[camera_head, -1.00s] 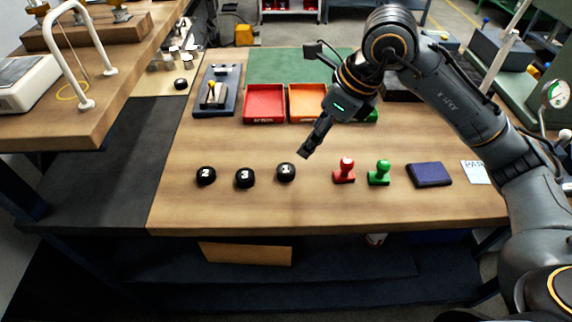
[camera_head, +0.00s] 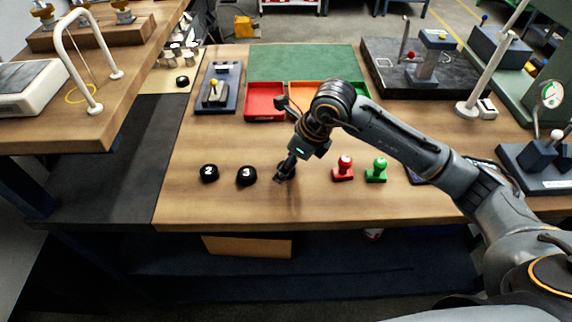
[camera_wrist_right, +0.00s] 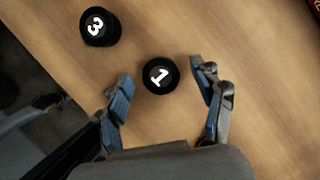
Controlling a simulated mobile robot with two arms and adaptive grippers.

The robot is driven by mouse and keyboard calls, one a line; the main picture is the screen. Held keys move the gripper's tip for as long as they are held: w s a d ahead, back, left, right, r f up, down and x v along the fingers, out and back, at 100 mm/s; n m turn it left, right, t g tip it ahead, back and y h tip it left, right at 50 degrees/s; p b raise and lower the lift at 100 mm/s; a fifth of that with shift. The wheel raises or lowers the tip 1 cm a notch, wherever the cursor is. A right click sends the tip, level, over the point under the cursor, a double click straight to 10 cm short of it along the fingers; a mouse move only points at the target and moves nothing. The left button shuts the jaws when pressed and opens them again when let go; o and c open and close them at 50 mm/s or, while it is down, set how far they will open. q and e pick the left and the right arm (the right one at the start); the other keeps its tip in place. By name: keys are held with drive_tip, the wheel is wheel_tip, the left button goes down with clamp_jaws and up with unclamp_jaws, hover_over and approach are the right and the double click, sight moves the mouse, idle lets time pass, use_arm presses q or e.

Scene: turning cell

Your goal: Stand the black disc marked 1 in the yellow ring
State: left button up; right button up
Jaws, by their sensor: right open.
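The black disc marked 1 (camera_wrist_right: 160,75) lies on the wooden bench, number up, between the spread fingers of my right gripper (camera_wrist_right: 161,80) in the wrist view. The fingers look apart from it. In the head view my right gripper (camera_head: 284,176) reaches down over this disc and hides most of it. The yellow ring (camera_head: 80,94) lies on the left bench, by the foot of a white arch. My left gripper is not in view.
Black discs marked 3 (camera_head: 246,176) and 2 (camera_head: 209,173) lie to the left. A red stamp (camera_head: 343,168) and a green stamp (camera_head: 376,170) stand to the right. A red tray (camera_head: 265,115) lies behind. The white arch (camera_head: 62,50) rises beside the ring.

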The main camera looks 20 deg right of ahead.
drive_tip(key=shift+a+f, duration=0.1)
drive_tip(key=shift+f, duration=0.15)
drive_tip(key=c, duration=1.3)
clamp_jaws()
drive_tip(key=shift+r, duration=0.15)
